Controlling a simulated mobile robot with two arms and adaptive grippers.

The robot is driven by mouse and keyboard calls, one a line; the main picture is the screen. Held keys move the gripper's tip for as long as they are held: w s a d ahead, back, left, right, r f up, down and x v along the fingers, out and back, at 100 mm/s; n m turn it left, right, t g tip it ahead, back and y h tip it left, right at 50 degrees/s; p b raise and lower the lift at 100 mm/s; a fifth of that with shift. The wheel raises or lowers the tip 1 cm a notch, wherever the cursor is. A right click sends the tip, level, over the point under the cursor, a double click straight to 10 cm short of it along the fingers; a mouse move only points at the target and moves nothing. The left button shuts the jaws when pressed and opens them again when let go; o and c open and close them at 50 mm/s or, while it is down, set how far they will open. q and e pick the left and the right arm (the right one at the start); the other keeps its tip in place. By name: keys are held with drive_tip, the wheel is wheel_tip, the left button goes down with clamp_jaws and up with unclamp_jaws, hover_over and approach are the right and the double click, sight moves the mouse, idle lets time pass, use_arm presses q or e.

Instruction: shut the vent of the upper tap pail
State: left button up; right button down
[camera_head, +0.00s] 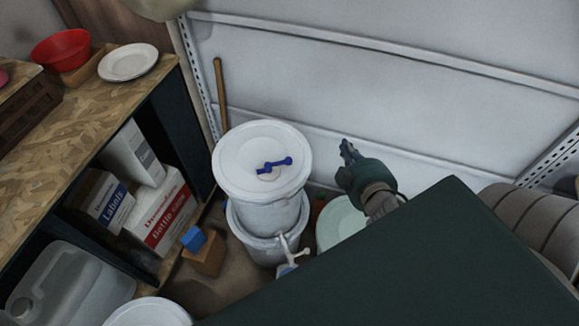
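Two white pails stand stacked on the floor in the head view. The upper pail (262,215) has a round white lid (240,148), and the lower pail (262,250) shows only in part beneath it. The blue vent (275,166) sits on a pale boss on the lid, its bar lying slantwise with a knob at the right end. A white tap (287,252) with a blue part sticks out low at the front of the stack. My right gripper (347,151) is to the right of the lid, apart from it; its finger gap is unclear. My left gripper is out of view.
A pale green lid (338,222) is below my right gripper. Another white lid (148,313) is at the bottom edge. A wooden block (205,256) with a blue block (194,239) is left of the stack. Shelving (95,160) stands left; a wooden handle (221,95) leans behind.

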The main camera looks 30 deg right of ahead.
drive_tip(key=w+a+r+n+t+y, duration=0.3)
drive_tip(key=a+r+n+t+y, duration=0.15)
drive_tip(key=n+y, duration=0.35)
drive_tip(key=s+a+f+n+g+y, duration=0.2)
drive_tip(key=n+g, duration=0.1)
drive_tip(key=n, duration=0.3)
drive_tip(key=n+g+y+p, duration=0.2)
drive_tip(key=n+g, duration=0.1)
hover_over(289, 177)
drive_tip(key=s, duration=0.3)
drive_tip(key=f, duration=0.8)
drive_tip(key=shift+s+a, duration=0.15)
drive_tip(key=shift+a, duration=0.2)
drive_tip(key=w+f, duration=0.1)
drive_tip(key=w+f+b, duration=0.1)
drive_tip(key=shift+w+d, duration=0.3)
drive_tip(key=shift+w+d+f, duration=0.1)
drive_tip(key=shift+w+f, duration=0.15)
drive_tip(key=shift+w, duration=0.05)
drive_tip(key=shift+y, duration=0.3)
